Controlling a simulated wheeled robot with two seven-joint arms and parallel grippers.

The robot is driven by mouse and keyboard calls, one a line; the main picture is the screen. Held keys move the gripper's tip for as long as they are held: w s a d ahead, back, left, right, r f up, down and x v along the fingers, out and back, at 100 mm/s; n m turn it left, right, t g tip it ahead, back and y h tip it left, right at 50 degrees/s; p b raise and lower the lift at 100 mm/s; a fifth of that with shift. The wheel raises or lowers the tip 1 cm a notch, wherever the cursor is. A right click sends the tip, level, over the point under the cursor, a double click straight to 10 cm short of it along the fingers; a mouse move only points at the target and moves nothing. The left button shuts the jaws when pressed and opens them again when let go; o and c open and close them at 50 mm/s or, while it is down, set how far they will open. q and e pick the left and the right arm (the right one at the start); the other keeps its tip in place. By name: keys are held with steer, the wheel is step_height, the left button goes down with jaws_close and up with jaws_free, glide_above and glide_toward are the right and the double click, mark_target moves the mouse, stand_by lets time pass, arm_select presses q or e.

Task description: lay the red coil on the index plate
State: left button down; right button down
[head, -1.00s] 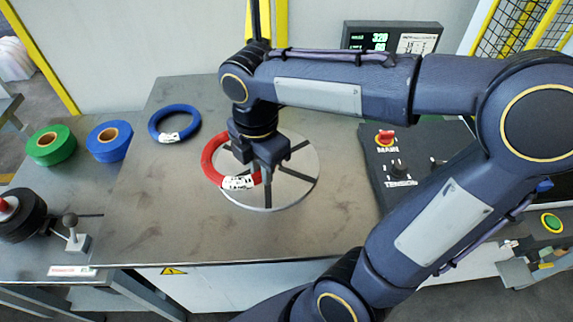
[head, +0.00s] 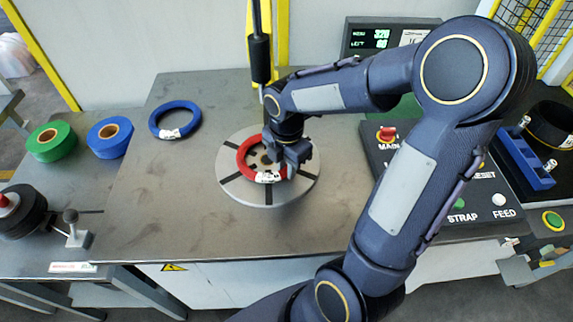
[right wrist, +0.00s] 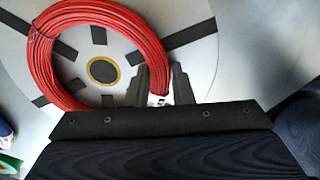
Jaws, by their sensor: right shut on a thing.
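The red coil (head: 245,163) is over the middle of the round grey index plate (head: 232,188), which has dark radial slots. My right gripper (head: 284,170) is shut on the coil's right side, near its white label (head: 268,177). In the right wrist view the red coil (right wrist: 44,62) passes between the fingers (right wrist: 160,90), around the plate's dark, yellow-ringed hub (right wrist: 103,71). I cannot tell whether the coil touches the plate or hangs just above it. My left gripper is not in view.
A blue coil (head: 174,119) with a white tag lies on the table left of the plate. Green (head: 52,142) and blue (head: 109,137) tape rolls stand farther left. A control panel (head: 459,217) is at right. A dark vertical post (head: 260,58) rises behind the plate.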

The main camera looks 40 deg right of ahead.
steer(key=c, duration=1.3)
jaws_free()
steer(key=shift+o, duration=0.2)
